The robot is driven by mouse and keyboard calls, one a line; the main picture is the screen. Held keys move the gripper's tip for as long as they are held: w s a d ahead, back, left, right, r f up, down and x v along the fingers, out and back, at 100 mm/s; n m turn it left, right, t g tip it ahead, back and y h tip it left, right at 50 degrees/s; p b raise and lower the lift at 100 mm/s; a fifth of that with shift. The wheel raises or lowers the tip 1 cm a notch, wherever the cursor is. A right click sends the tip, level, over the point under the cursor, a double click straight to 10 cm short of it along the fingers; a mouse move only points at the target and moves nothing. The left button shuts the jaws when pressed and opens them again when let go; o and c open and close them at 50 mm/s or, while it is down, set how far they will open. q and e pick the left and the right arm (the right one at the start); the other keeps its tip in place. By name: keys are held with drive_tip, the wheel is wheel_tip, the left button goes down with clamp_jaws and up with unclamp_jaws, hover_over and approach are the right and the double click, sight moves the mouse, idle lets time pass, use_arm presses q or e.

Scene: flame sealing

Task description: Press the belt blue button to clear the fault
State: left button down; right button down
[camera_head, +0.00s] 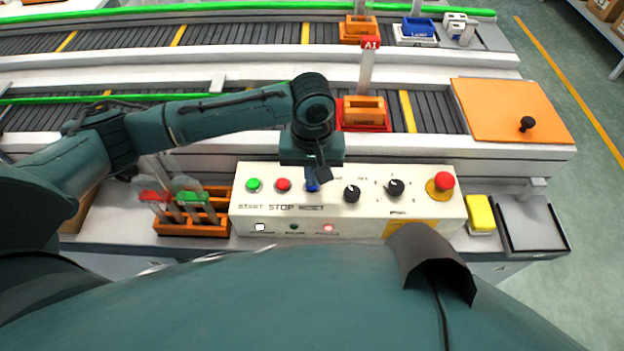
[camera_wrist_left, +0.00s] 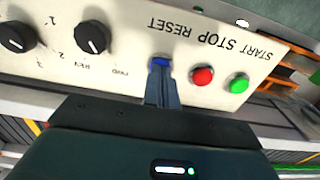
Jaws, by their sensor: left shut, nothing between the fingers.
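The blue button (camera_head: 311,186) is on the cream control panel (camera_head: 350,218), right of the red stop button (camera_head: 283,185) and the green start button (camera_head: 254,185). My left gripper (camera_head: 318,178) is shut and empty, pointing down over the blue button and partly covering it. In the left wrist view the closed fingertips (camera_wrist_left: 161,72) are at the blue button (camera_wrist_left: 160,63), under the word RESET. Whether they touch it or press it in, I cannot tell. A lamp on the panel front (camera_head: 329,228) glows red. My right gripper is not in view.
Right of the blue button are black knobs (camera_head: 396,188) and a red emergency stop (camera_head: 444,181). An orange rack (camera_head: 190,226) with tools stands left of the panel. A yellow block (camera_head: 480,213) and a grey tray (camera_head: 530,223) are at right. Conveyor belts (camera_head: 230,40) run behind.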

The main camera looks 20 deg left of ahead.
use_arm(q)
wheel_tip(320, 180, up, 3)
drive_tip(key=p, duration=0.4)
drive_tip(key=shift+r, duration=0.1)
wheel_tip(320, 180, up, 2)
drive_tip(key=shift+r+p, duration=0.1)
drive_tip(key=shift+p, duration=0.5)
drive_tip(key=shift+r, duration=1.2)
